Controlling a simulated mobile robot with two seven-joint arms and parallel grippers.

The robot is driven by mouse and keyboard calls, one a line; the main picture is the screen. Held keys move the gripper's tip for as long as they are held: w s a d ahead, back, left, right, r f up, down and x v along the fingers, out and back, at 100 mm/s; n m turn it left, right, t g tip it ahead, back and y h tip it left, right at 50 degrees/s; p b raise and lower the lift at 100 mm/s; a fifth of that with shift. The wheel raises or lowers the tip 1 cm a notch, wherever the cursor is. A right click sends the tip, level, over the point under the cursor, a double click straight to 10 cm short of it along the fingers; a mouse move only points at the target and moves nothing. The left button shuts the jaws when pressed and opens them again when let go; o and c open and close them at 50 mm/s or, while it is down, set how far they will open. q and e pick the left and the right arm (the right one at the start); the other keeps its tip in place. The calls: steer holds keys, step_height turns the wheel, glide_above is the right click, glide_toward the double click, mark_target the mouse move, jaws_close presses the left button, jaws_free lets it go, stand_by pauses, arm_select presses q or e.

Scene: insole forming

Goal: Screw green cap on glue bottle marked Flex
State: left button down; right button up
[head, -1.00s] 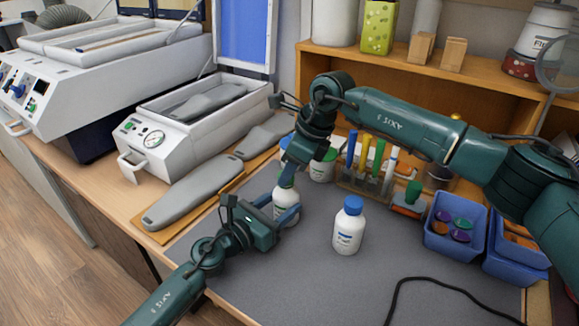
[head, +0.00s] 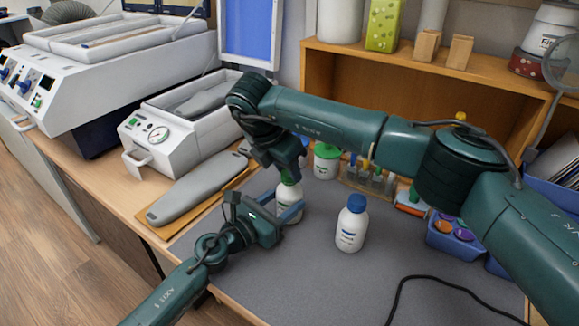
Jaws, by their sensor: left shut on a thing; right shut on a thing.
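A white glue bottle (head: 288,203) stands at the left of the grey mat, its label too small and covered to read. My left gripper (head: 283,208) is shut around its body from the front left. A green cap (head: 291,178) sits at the bottle's top, upright. My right gripper (head: 290,173) points down from above and is shut on the cap, partly hiding it. I cannot tell how tightly the cap sits on the neck.
A white bottle with a blue cap (head: 351,223) stands to the right. A green-lidded jar (head: 326,162) and a rack of markers (head: 368,180) are behind. A blue bin (head: 453,238) is at right. A black cable (head: 440,283) crosses the front of the mat (head: 330,285).

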steer(key=m, duration=0.2)
steer(key=m+g, duration=0.1)
steer(key=m, duration=0.1)
steer(key=shift+w+a+h, duration=0.15)
steer(key=shift+a+h, duration=0.05)
steer(key=shift+h, duration=0.2)
steer(key=shift+m+g, duration=0.7)
steer(key=shift+m, duration=0.8)
steer(key=o, duration=0.9)
steer(key=shift+d, duration=0.1)
steer(key=shift+r, duration=2.25)
steer(key=shift+c, duration=0.2)
